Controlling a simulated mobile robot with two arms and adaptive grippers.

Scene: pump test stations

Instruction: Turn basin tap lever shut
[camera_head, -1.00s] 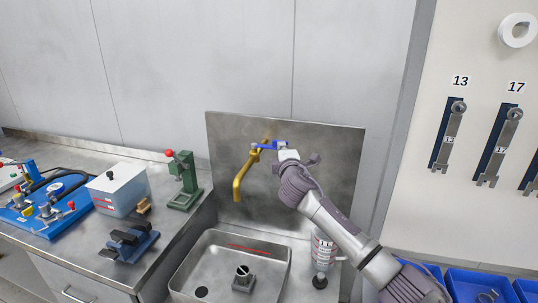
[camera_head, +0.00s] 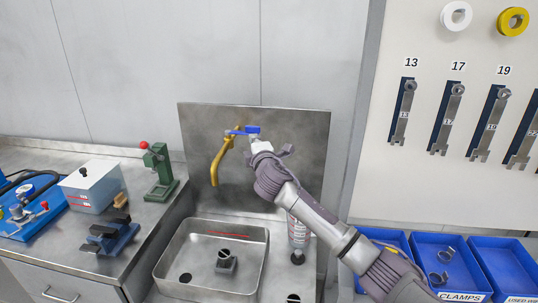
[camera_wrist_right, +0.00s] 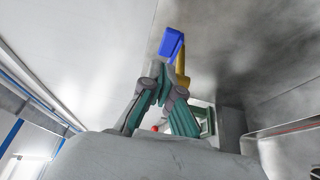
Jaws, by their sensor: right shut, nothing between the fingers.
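The basin tap is a yellow curved spout (camera_head: 219,165) on the steel back panel, and it also shows in the right wrist view (camera_wrist_right: 182,66). Its blue lever (camera_head: 251,129) points to the right from the top of the tap. In the wrist view the lever's blue end (camera_wrist_right: 171,43) is just beyond the fingertips. My right gripper (camera_head: 260,146) is just below and right of the lever's end. Its fingers (camera_wrist_right: 163,76) are shut with nothing between them. Whether they touch the lever I cannot tell. My left gripper is not in view.
The steel basin (camera_head: 160,272) lies below the tap, with a small block (camera_head: 226,262) in it. A clear bottle-like container (camera_head: 298,235) stands close under my right arm. A green press (camera_head: 159,172) stands on the bench at left. Blue bins (camera_head: 449,240) are at lower right.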

